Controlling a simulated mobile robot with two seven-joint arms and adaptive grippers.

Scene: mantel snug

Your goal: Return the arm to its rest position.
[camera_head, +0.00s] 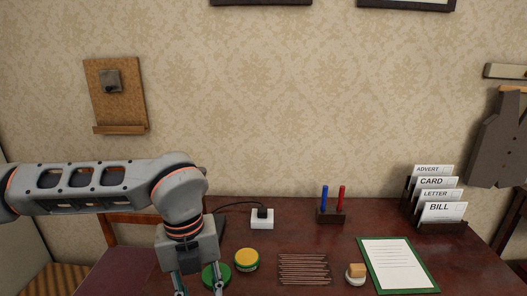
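My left arm comes in from the left, and its gripper (198,288) points down over the left part of the dark red table (300,225). Its two fingers stand apart with nothing visible held between them; the tips are close to the bottom edge of the picture. A green round thing (222,273) sits by the right finger, which partly covers it; I cannot tell whether they touch. My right gripper is out of view.
A yellow-topped round jar (246,259) stands right of the gripper, near a white box (262,219) with a cable. A dark slatted mat (304,269), a stamp-like block (356,274), a green-edged sheet (397,265), a pen holder (330,216) and a letter rack (440,227) lie farther right.

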